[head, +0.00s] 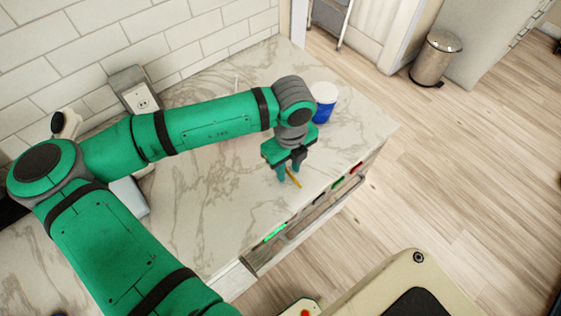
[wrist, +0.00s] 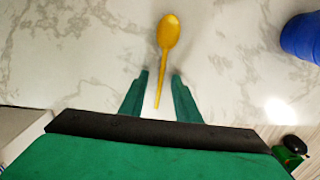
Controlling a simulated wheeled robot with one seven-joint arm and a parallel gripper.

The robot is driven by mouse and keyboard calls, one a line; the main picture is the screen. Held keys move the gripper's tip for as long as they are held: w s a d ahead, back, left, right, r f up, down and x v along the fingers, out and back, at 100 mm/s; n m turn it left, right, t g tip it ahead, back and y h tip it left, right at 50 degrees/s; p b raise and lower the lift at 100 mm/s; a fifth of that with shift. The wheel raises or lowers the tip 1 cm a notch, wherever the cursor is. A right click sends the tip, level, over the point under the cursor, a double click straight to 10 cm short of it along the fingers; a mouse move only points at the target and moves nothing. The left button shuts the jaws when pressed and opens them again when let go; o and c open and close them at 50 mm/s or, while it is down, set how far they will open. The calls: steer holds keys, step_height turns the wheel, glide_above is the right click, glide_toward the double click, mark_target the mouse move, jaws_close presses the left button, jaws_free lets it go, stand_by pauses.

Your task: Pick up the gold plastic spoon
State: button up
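The gold spoon (wrist: 168,36) lies on the marble counter in the wrist view, its bowl pointing away and its handle running down between my fingers. In the head view only a thin part of the spoon (head: 293,180) shows beside my fingers, near the counter's front edge. My gripper (wrist: 160,78) is open, with a finger on each side of the handle and a gap on both sides. In the head view my gripper (head: 288,176) points down over the counter. The height of the fingertips above the counter is hard to tell.
A blue container with a white lid (head: 324,101) stands behind my gripper on the marble counter (head: 215,215); its blue side shows in the wrist view (wrist: 302,36). A metal bin (head: 436,58) stands on the floor.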

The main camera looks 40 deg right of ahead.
jaws_close()
steer(key=shift+d+r, duration=0.1)
steer(key=shift+r, duration=0.05)
